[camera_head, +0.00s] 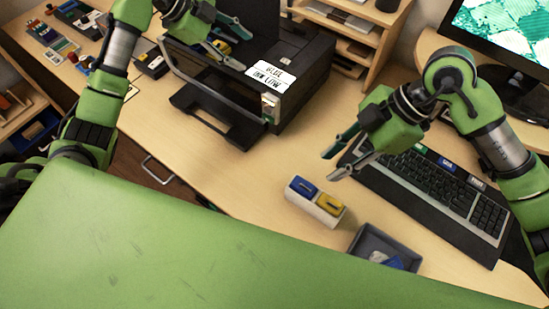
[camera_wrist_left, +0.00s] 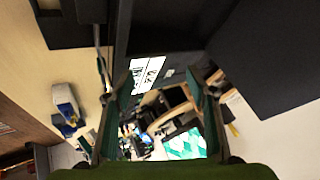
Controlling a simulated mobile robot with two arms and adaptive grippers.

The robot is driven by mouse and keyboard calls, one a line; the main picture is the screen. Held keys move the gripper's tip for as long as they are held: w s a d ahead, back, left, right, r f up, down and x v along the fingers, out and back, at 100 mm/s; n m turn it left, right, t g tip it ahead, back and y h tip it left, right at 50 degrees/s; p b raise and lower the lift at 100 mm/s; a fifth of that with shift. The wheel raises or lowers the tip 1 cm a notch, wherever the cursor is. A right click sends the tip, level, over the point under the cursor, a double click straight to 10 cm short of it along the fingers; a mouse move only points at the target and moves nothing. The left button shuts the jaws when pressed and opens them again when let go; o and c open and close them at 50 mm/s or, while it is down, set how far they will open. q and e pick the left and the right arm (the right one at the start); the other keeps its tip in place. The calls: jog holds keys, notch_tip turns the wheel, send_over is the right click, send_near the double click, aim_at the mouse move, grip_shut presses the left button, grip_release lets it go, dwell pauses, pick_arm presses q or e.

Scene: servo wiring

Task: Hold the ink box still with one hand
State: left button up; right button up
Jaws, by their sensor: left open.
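The ink box (camera_head: 316,201) is a small white box with a blue and a yellow cartridge on top. It stands on the desk in front of the printer in the head view. A white and blue object that looks like it shows at the left of the left wrist view (camera_wrist_left: 66,106). My right gripper (camera_head: 328,166) is open and empty, above and slightly right of the ink box, apart from it. My left gripper (camera_head: 246,53) is open over the printer (camera_head: 298,62), far from the ink box; its fingers frame the left wrist view.
The printer has a white ink-low label (camera_head: 270,76) and an extended black tray (camera_head: 222,112). A grey bin (camera_head: 362,243) with blue and white contents stands right of the ink box. The desk left of the ink box is clear.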

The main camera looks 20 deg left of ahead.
pick_arm(q)
jog(key=s+d+f+m+g, duration=0.1)
jog(key=s+d, duration=0.1)
jog(key=s+d+f+g+h, duration=0.1)
jog(key=s+d, duration=0.2)
jog(key=s+d+f+m+g, duration=0.1)
jog(key=s+d, duration=0.1)
jog(key=shift+s+d+m+h, duration=0.2)
jog(key=shift+d+m+h, duration=0.1)
jog(key=shift+h, duration=0.1)
jog(key=m+g+h, duration=0.2)
jog(key=m+g, duration=0.1)
jog(key=g, duration=0.2)
send_near(313, 196)
jog(key=w+a+r, duration=0.4)
jog(key=s+d+f+g+h, duration=0.1)
jog(key=s+f, duration=0.1)
jog(key=s, duration=0.1)
jog(key=s+d+f, duration=0.1)
jog(key=d+f, duration=0.2)
jog(key=d, duration=0.1)
jog(key=s+d+f+n+h, duration=0.1)
jog(key=d+f, duration=0.2)
jog(key=d, duration=0.1)
jog(key=s+d+f+n, duration=0.1)
jog(key=d+f, duration=0.2)
jog(key=d, duration=0.1)
jog(key=shift+s+d+h, duration=0.15)
jog(key=shift+s+h, duration=0.15)
